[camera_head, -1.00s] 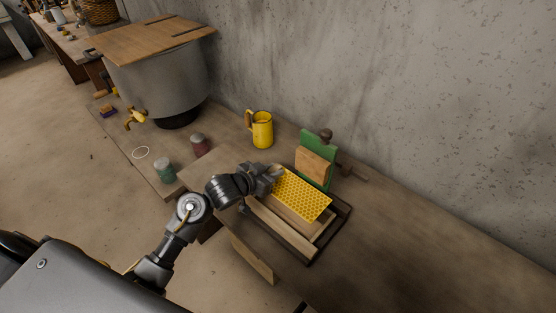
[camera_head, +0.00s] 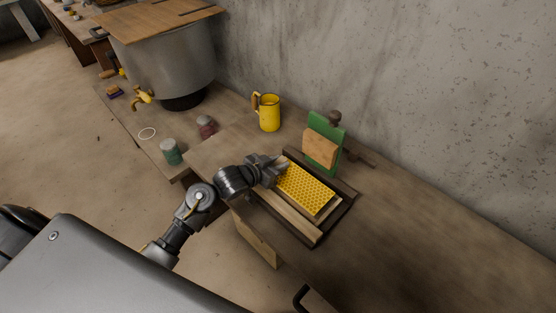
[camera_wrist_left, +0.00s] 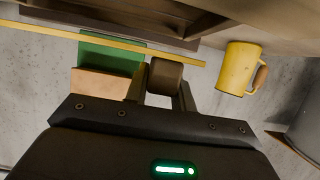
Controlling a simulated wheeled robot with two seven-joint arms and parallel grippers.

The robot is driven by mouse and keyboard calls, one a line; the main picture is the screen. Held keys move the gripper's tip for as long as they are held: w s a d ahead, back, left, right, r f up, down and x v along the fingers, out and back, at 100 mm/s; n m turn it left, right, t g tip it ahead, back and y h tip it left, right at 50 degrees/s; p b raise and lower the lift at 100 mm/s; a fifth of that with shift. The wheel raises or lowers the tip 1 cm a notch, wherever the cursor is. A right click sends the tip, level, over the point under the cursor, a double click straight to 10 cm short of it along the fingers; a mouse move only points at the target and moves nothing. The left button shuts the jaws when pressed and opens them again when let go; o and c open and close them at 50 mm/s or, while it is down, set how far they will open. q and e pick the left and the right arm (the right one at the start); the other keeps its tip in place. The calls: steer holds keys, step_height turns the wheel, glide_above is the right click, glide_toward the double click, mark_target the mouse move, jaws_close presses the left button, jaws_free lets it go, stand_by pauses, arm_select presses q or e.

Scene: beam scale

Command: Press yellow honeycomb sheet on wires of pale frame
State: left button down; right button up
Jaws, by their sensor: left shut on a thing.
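The yellow honeycomb sheet (camera_head: 306,189) is over the pale wooden frame (camera_head: 288,214), covering much of its inside. My left gripper (camera_head: 276,168) is shut on the sheet's left end. The frame lies in a dark tray (camera_head: 349,204) on the bench. The frame's wires are hidden, and I cannot tell whether the sheet touches them. My right gripper is not in view.
A green board with a wooden block (camera_head: 320,148) stands behind the tray. A yellow mug (camera_head: 269,113), a red jar (camera_head: 207,127) and a green jar (camera_head: 171,152) stand to the left, before a large metal drum (camera_head: 170,65). The bench at right is clear.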

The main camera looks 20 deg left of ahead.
arm_select(q)
steer(key=shift+f+b, duration=0.7)
steer(key=shift+f, duration=1.15)
steer(key=shift+f, duration=0.15)
steer(key=c, duration=1.1)
jaws_free()
steer(key=v, duration=1.1)
